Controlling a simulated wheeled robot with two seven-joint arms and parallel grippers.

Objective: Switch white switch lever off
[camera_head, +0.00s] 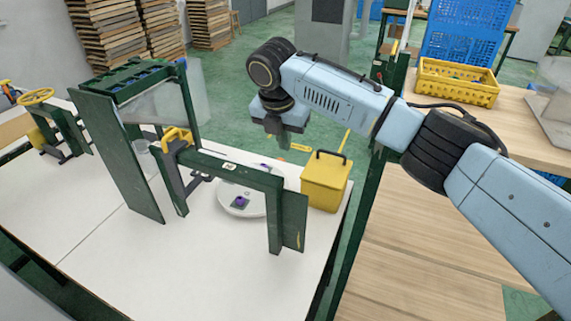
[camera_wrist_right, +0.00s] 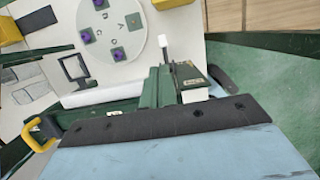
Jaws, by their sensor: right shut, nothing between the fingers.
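The white switch lever (camera_wrist_right: 163,42) shows in the right wrist view as a small white tip on a thin stem, pointing up beside the round white plate. A dark green box with white labels (camera_wrist_right: 187,80) sits just below and right of it. In the head view I cannot make out the lever; my right gripper hides part of that area. My right gripper (camera_head: 283,141) is shut and empty, pointing down near the far edge of the white table. I cannot tell whether it touches the lever. My left gripper is not in view.
The round white plate (camera_head: 228,207) carries purple pieces. A green frame (camera_head: 235,174) spans the table in front of it. A yellow box with a black handle (camera_head: 325,184) stands right of it. A taller green rack (camera_head: 118,145) stands left. The table's front is clear.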

